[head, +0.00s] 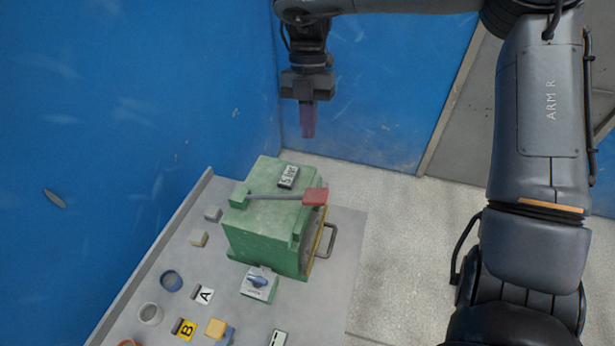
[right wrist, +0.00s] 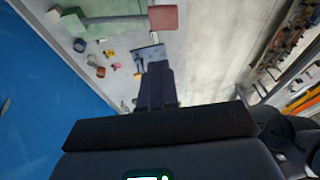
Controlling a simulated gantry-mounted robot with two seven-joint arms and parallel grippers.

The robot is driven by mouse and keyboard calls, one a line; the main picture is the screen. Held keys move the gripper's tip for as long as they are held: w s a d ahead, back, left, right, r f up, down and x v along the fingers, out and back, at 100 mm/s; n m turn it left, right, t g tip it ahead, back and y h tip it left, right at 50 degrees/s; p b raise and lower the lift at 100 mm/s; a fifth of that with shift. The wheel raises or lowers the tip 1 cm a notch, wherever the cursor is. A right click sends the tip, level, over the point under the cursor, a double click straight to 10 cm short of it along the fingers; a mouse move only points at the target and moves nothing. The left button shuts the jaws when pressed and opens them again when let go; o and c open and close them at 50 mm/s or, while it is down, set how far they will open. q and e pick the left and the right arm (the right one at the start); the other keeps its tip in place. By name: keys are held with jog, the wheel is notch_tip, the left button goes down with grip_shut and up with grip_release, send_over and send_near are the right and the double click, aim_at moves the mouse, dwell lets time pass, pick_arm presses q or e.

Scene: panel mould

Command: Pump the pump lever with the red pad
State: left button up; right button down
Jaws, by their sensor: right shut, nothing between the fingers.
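The pump lever (head: 272,198) is a thin grey bar on top of a green box (head: 262,230), ending in a red pad (head: 315,196) at its right end. The lever lies roughly level over the box top. In the right wrist view the red pad (right wrist: 163,18) shows at the top with the lever bar (right wrist: 115,19) running left from it. My right gripper (head: 308,134) is shut and empty, pointing down above and behind the box, apart from the pad. Its purple fingers (right wrist: 157,88) show closed together in the right wrist view. My left gripper is not in view.
The box stands on a grey table (head: 345,225) with a metal handle (head: 327,240) at its right side. In front are a blue-knob switch (head: 259,282), labels A (head: 203,294) and B (head: 184,328), and small blocks and cups. A blue wall (head: 130,100) stands left and behind.

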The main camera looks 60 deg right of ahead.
jog(key=shift+s+f, duration=0.15)
jog(key=shift+f, duration=0.15)
jog(key=shift+f, duration=0.15)
send_over(317, 196)
jog(key=w, duration=0.2)
jog(key=shift+g, duration=0.3)
jog(key=f, duration=0.9)
jog(key=shift+s+d+f, duration=0.1)
jog(key=shift+d+f, duration=0.1)
jog(key=shift+f, duration=0.05)
jog(key=shift+s+d+f+p, duration=0.1)
jog(key=shift+s+f+p, duration=0.1)
jog(key=shift+f, duration=0.4)
jog(key=shift+s+d+f+p, duration=0.1)
jog(key=shift+s+f+p, duration=0.15)
jog(key=shift+f, duration=0.3)
jog(key=shift+s+f+p, duration=0.15)
jog(key=shift+f+p, duration=0.05)
jog(key=shift+f, duration=0.4)
jog(key=shift+f, duration=0.1)
